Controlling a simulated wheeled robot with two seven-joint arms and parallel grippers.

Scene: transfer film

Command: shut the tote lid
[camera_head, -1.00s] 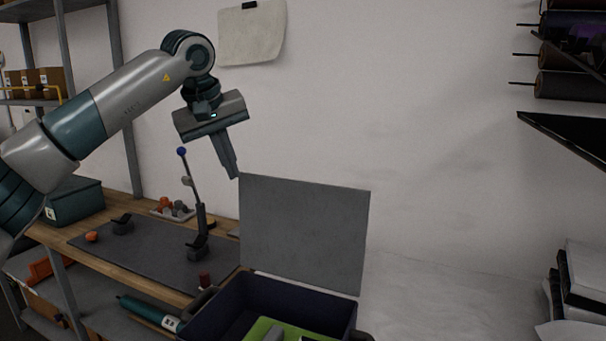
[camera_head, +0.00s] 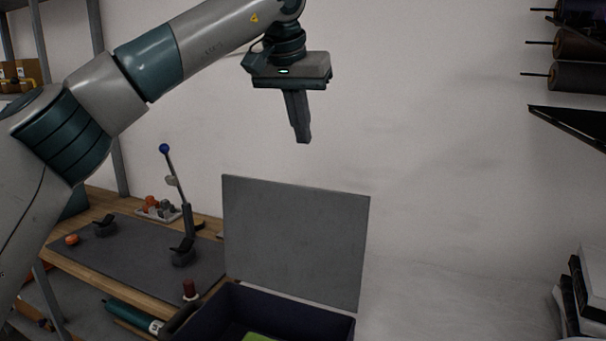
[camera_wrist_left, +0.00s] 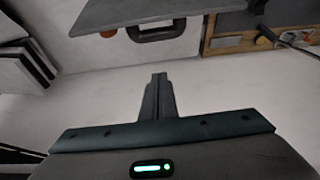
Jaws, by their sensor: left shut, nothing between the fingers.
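The tote (camera_head: 268,312) is a dark blue box at the bottom of the head view, with something green inside. Its grey lid (camera_head: 295,240) stands upright, open, along the back side. My left gripper (camera_head: 303,140) is shut and empty, pointing down above the lid's top edge and apart from it in the picture. In the left wrist view my shut fingers (camera_wrist_left: 158,80) point toward the lid (camera_wrist_left: 150,12), whose edge shows at the top. A dark tote handle (camera_wrist_left: 165,30) shows just past the lid edge. My right gripper is not in view.
A workbench (camera_head: 75,270) with a grey mat, a lever with a blue knob (camera_head: 165,148) and small parts stands left of the tote. The wall behind is bare.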

